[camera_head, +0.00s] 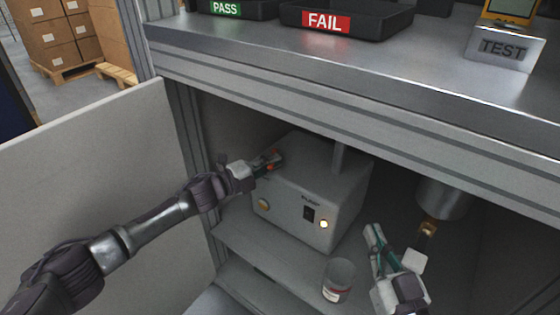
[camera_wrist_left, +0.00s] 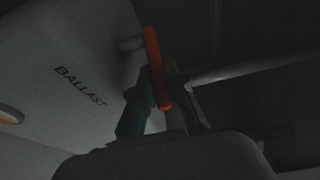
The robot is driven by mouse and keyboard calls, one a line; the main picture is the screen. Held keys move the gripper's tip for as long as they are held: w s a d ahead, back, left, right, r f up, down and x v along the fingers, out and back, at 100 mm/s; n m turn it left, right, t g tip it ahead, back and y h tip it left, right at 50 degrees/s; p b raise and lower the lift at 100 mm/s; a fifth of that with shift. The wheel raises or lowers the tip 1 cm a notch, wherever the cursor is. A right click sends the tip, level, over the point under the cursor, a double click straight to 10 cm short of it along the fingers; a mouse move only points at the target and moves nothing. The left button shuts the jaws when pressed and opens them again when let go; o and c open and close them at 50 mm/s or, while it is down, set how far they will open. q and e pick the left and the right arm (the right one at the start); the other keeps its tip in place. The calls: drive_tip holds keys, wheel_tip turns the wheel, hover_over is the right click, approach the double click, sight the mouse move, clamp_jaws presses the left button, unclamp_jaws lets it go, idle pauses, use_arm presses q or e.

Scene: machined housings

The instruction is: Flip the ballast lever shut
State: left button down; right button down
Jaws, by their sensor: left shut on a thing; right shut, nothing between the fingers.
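The ballast lever (camera_wrist_left: 153,65) is an orange bar beside the dark word BALLAST on the side of the pump. In the head view a bit of orange (camera_head: 276,152) shows at my left fingertips, at the pump's upper left. The pump (camera_head: 290,205) is a pale grey box on a shelf inside the cabinet. My left gripper (camera_head: 272,161) is shut on the lever; its fingers also show around the lever's lower part in the left wrist view (camera_wrist_left: 160,104). My right gripper (camera_head: 373,236) is shut and empty, to the right of the pump.
A clear jar (camera_head: 338,281) with a label stands on the shelf in front of the pump. A metal cylinder (camera_head: 442,197) hangs at the right. The worktop (camera_head: 430,75) lies above, with PASS and FAIL trays (camera_head: 345,22). A pale panel (camera_head: 90,190) stands at the left.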

use_arm(q)
drive_tip(key=shift+a+f+m+g+h, duration=0.15)
drive_tip(key=shift+a+m+g+h, duration=0.1)
drive_tip(key=shift+m+g+h, duration=0.4)
drive_tip(key=c, duration=1.5)
unclamp_jaws()
